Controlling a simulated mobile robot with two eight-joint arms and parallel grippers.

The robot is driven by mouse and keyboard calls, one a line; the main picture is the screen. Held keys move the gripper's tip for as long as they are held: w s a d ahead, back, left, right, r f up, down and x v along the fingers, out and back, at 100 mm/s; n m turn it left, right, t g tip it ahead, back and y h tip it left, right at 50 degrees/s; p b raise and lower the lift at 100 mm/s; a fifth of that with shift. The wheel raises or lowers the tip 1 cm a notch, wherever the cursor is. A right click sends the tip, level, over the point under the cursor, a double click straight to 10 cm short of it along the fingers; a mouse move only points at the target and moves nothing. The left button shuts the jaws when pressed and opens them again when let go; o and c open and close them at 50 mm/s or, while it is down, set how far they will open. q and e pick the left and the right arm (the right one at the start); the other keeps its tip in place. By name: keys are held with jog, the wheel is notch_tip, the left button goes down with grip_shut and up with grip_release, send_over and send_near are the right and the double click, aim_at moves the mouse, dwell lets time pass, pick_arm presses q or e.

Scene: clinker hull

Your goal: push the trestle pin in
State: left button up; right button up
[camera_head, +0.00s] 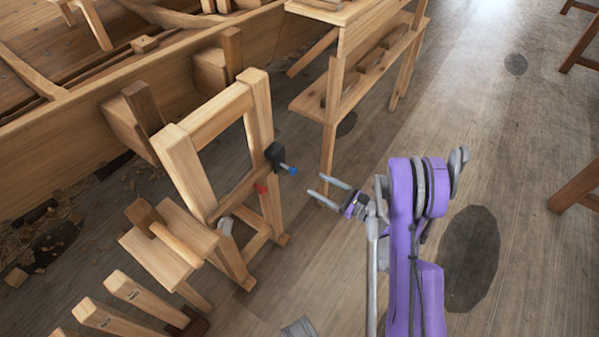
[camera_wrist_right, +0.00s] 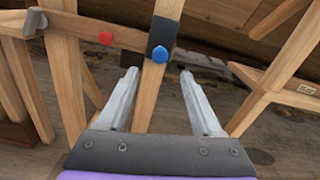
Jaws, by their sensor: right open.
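The trestle is a wooden frame (camera_head: 198,128) beside the hull. On its right post sits a dark block (camera_head: 273,154) with a blue-headed pin (camera_head: 292,170) sticking out toward my right gripper. In the right wrist view the blue pin head (camera_wrist_right: 159,54) shows on the dark block (camera_wrist_right: 163,33), ahead of and between the finger lines. My right gripper (camera_head: 316,187) is open and empty, right of the pin and apart from it; its fingers also show in the wrist view (camera_wrist_right: 160,82). A red knob (camera_head: 261,189) sits lower on the trestle.
The wooden hull (camera_head: 75,135) runs behind the trestle. A shelved bench (camera_head: 338,85) stands behind and to the right. A small wooden stand (camera_head: 165,255) and several labelled wooden pieces (camera_head: 140,298) are at lower left. The floor (camera_head: 400,130) at right is mostly clear.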

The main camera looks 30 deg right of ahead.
aim_at(296, 172)
jog(key=x, duration=0.8)
jog(key=shift+w+a, duration=0.15)
jog(key=shift+w, duration=0.1)
grip_shut()
dwell(1.0)
